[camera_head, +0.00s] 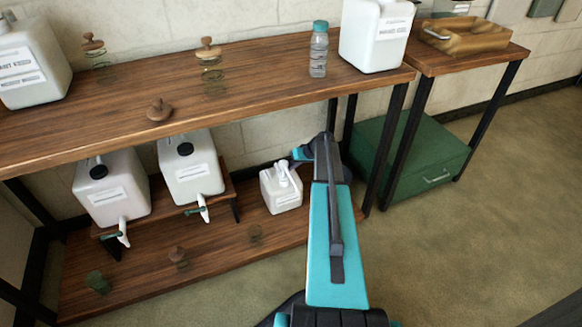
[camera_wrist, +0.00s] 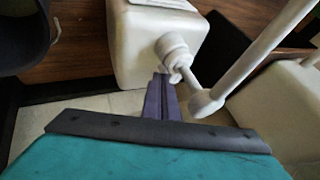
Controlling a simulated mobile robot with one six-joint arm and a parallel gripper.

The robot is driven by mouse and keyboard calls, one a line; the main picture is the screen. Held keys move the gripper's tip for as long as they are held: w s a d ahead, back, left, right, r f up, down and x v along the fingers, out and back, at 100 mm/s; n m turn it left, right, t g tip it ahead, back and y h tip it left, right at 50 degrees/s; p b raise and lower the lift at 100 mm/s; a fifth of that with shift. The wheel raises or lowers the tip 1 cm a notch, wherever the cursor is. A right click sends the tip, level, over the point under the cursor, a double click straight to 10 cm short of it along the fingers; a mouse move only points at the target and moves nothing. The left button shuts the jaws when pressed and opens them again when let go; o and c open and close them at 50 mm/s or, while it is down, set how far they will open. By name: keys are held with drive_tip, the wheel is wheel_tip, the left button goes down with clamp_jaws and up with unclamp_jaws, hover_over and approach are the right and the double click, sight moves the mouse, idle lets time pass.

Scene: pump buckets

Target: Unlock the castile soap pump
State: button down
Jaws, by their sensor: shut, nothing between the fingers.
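A small white jug (camera_head: 281,192) with a white pump (camera_head: 284,172) on top stands on the lower shelf in the head view. Its label is too small to read, so I cannot confirm it is the castile soap. My gripper (camera_head: 298,155) is just above and behind the pump. In the wrist view, my gripper (camera_wrist: 163,82) is shut and empty, its tips close to the pump's collar (camera_wrist: 173,50) on the white jug (camera_wrist: 140,40). I cannot tell whether they touch. The pump's long white tube or spout (camera_wrist: 262,50) runs to the upper right.
Two larger white jugs with taps (camera_head: 110,190) (camera_head: 191,168) stand left on a low riser. The upper shelf (camera_head: 270,95) overhangs them and holds a clear bottle (camera_head: 319,50) and a big white jug (camera_head: 376,35). A green box (camera_head: 405,160) sits at right. Floor is clear at right.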

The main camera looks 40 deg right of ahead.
drive_tip(key=shift+s+a, duration=0.15)
drive_tip(key=shift+s, duration=0.35)
idle(0.3)
drive_tip(key=shift+s+d, duration=0.2)
drive_tip(key=shift+d, duration=0.5)
drive_tip(key=d, duration=0.1)
drive_tip(key=s, duration=0.1)
drive_tip(key=d, duration=0.1)
drive_tip(key=shift+s+d+r, duration=0.25)
drive_tip(key=shift+d+r, duration=0.05)
drive_tip(key=shift+d, duration=0.05)
drive_tip(key=p+v, duration=0.2)
drive_tip(key=v, duration=0.7)
drive_tip(key=shift+p, duration=0.35)
drive_tip(key=shift+s+r, duration=0.1)
drive_tip(key=shift+s, duration=0.1)
